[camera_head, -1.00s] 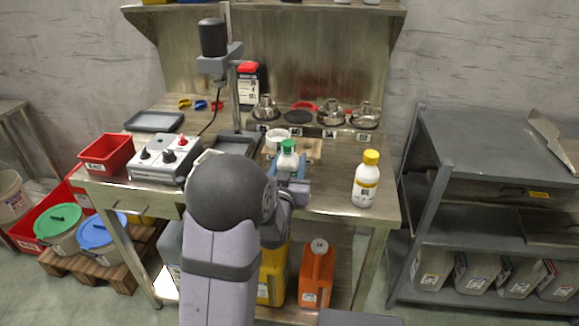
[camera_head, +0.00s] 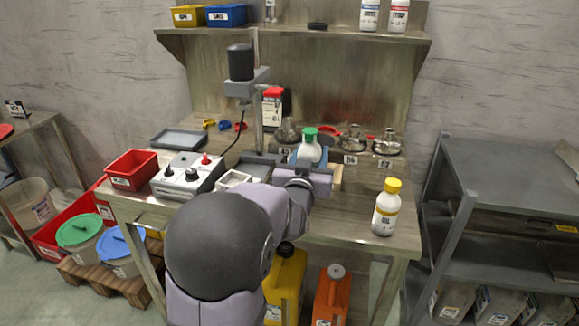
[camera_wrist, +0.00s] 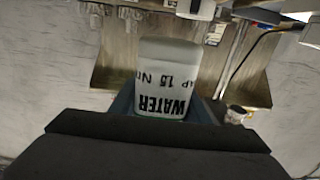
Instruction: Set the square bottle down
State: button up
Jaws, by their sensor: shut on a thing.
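The square bottle (camera_head: 309,152) is white with a green cap. My gripper (camera_head: 308,162) is shut on it, above the back middle of the workbench. The cap points up and the body looks slightly tilted. In the wrist view the bottle (camera_wrist: 166,78) fills the middle between the blue jaws (camera_wrist: 165,108); its "WATER" label reads upside down there. My wrist hides the bottle's lower end in the head view, so I cannot tell whether it touches anything. A light wooden block or tray (camera_head: 337,177) shows partly just right of my wrist.
A yellow-capped bottle (camera_head: 386,210) stands at the right front of the bench. A stand (camera_head: 257,115), a control box (camera_head: 187,174) and a red bin (camera_head: 131,169) are at left. The bench between my wrist and the yellow-capped bottle is clear.

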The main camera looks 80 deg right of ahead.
jog(key=w+a+n+t+y+p, duration=0.15)
jog(key=w+t, duration=0.25)
jog(key=w, duration=0.8)
jog(key=w+a+n+t, duration=0.3)
jog(key=w, duration=0.9)
jog(key=w+a+f+n+t+y+p, duration=0.1)
jog(key=w+a+n+t+y+p, duration=0.2)
jog(key=w+a, duration=1.5)
jog(key=s+d+m+g+h, duration=0.25)
jog(key=s+m+g, duration=0.25)
jog(key=s+g, duration=0.3)
jog(key=s+d+m+g+h, duration=0.25)
jog(key=s+m+g, duration=0.3)
jog(key=s, duration=0.55)
jog(key=p, duration=0.3)
send_over(242, 181)
jog(key=d, duration=0.1)
jog(key=shift+w+f+g+y, duration=0.1)
jog(key=shift+f+g+y, duration=0.15)
jog(key=shift+f, duration=0.6)
jog(key=shift+w+f+g+y, duration=0.1)
jog(key=shift+f+y, duration=0.1)
jog(key=shift+f, duration=0.6)
jog(key=shift+f, duration=0.1)
